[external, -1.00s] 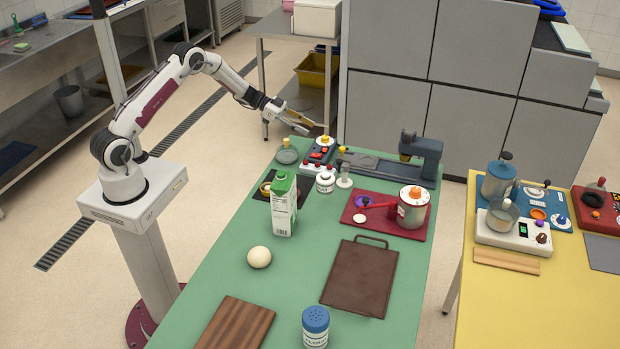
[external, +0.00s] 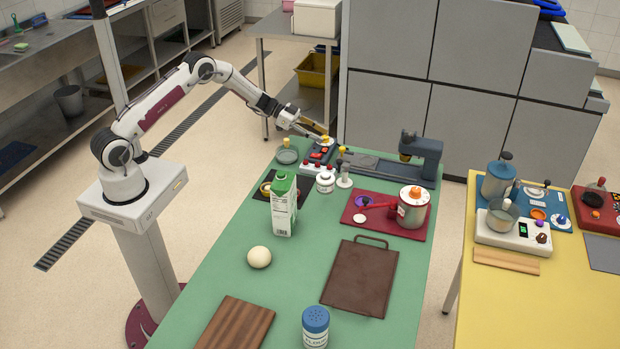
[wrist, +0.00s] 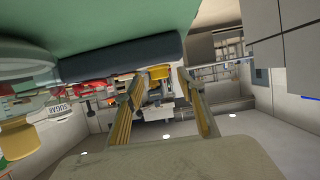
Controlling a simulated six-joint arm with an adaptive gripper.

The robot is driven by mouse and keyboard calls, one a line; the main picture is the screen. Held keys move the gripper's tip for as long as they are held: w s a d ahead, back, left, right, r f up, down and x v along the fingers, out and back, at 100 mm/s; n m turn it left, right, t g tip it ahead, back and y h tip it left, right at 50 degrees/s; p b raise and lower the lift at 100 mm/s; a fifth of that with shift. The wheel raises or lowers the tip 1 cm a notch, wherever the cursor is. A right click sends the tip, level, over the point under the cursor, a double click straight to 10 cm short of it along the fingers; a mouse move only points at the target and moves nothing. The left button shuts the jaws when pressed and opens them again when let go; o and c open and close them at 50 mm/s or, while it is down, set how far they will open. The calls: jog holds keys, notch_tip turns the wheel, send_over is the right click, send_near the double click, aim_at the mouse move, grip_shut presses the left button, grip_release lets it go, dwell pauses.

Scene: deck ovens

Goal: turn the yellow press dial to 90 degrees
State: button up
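In the wrist view the yellow dial (wrist: 159,72) shows between my two finger tips, with a small gap on each side. My gripper (external: 317,137) is open and reaches in from the left at the dial. In the wrist view my gripper (wrist: 160,85) has its fingers spread around the dial. The dial's pointer or angle is too small to read.
A glass jar (external: 287,155) stands left of the unit. A press-like machine (external: 421,155) stands to its right. A small white jar (external: 325,182) and a milk carton (external: 283,205) stand nearer the front.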

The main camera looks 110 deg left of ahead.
jog(key=shift+w+f, duration=0.25)
jog(key=shift+w, duration=0.4)
jog(key=c, duration=1.1)
jog(key=shift+o, duration=0.2)
jog(key=shift+w+a+r+m+h, duration=0.15)
jog(key=shift+a+m+h, duration=0.1)
jog(key=shift+m+h, duration=0.75)
jog(key=shift+w+a+r+m+h, duration=0.1)
jog(key=shift+a+m+h, duration=0.1)
jog(key=shift+m+h, duration=0.8)
jog(key=shift+c, duration=0.2)
jog(key=shift+s+f+g+h, duration=0.15)
jog(key=shift+s+g+h, duration=0.05)
jog(key=shift+g+h, duration=0.25)
grip_shut()
jog(key=shift+s+f, duration=0.1)
jog(key=o, duration=1.1)
grip_release()
jog(key=shift+m, duration=0.3)
